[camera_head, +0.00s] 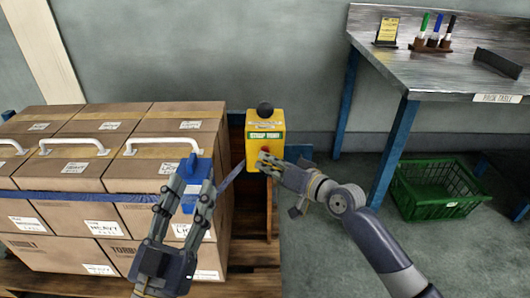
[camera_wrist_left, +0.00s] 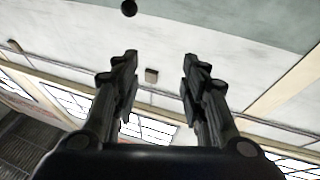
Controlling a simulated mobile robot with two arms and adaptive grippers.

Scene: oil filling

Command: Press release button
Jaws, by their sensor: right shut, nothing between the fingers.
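A yellow box (camera_head: 264,128) with a green label reading something like "strap" stands beside the carton stack. It has a dark knob (camera_head: 265,109) on top. A small red spot, seemingly the button (camera_head: 267,150), shows on its front just above my right fingertips. My right gripper (camera_head: 266,160) is shut and empty, its tips at the box's lower front; I cannot tell whether they touch. My left gripper (camera_head: 193,183) is open before the cartons, beside a blue piece (camera_head: 195,166) on the strap. The left wrist view shows its fingers (camera_wrist_left: 160,80) apart with nothing between.
Cartons (camera_head: 75,214) with white handles and a blue strap (camera_head: 60,197) are stacked on a wooden pallet (camera_head: 252,285). A loose strap end (camera_head: 231,175) sticks out toward the yellow box. At right are a table (camera_head: 440,70) and a green crate (camera_head: 437,207) on the floor.

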